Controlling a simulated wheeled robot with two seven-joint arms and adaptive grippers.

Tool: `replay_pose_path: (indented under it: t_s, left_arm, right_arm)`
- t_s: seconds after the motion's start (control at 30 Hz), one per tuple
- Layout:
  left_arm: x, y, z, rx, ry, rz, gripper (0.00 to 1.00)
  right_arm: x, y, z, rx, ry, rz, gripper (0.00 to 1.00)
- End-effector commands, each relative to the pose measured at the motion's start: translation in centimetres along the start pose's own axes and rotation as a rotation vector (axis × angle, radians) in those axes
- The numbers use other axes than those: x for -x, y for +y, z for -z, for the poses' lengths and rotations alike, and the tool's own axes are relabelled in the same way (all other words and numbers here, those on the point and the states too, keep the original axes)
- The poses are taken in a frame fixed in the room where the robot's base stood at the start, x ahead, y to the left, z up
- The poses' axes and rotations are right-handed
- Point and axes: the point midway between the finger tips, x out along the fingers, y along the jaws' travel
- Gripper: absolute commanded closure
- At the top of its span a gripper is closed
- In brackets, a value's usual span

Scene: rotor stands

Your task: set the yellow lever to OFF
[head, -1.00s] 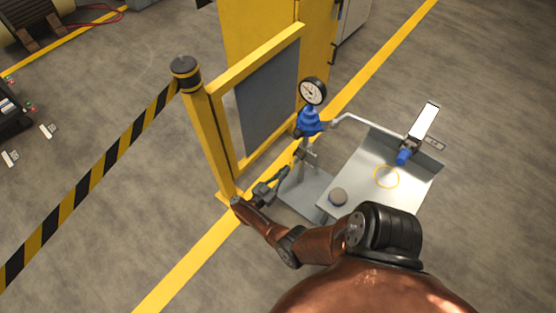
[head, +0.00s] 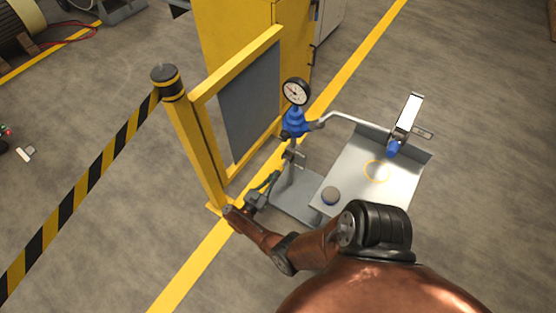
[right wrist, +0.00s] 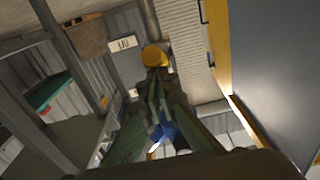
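My right gripper (head: 275,177) is low beside the yellow frame, left of the upright pipe under the blue valve body (head: 294,121). In the right wrist view its dark fingers (right wrist: 156,82) run together and look shut. A rounded yellow end (right wrist: 154,56), possibly the lever's, shows just beyond the fingertips; I cannot tell whether they touch. No yellow lever stands out in the head view, and no ON or OFF marking is readable. A blue part (right wrist: 166,132) shows between the fingers. My left gripper is not in view.
A round gauge (head: 296,92) tops the blue body. The yellow frame (head: 194,150) with a grey panel stands close left of my right gripper. A striped barrier tape (head: 85,190) runs left.

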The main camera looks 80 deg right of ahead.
Motion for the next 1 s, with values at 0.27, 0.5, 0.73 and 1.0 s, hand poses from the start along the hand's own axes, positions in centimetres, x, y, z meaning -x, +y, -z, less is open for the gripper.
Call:
replay_pose_path:
  t_s: [0.27,0.5,0.73,1.0]
  left_arm:
    - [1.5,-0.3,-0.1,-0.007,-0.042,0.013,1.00]
    - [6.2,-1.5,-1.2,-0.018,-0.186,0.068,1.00]
    - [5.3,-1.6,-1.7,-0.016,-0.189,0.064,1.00]
    - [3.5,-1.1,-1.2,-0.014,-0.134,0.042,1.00]
  right_arm:
    - [0.6,0.2,0.3,0.005,-0.016,0.005,1.00]
    - [1.9,0.0,3.9,-0.005,-0.006,0.004,1.00]
    - [6.6,0.1,2.5,0.002,-0.002,0.004,1.00]
    - [10.6,0.2,1.8,0.001,0.001,0.002,1.00]
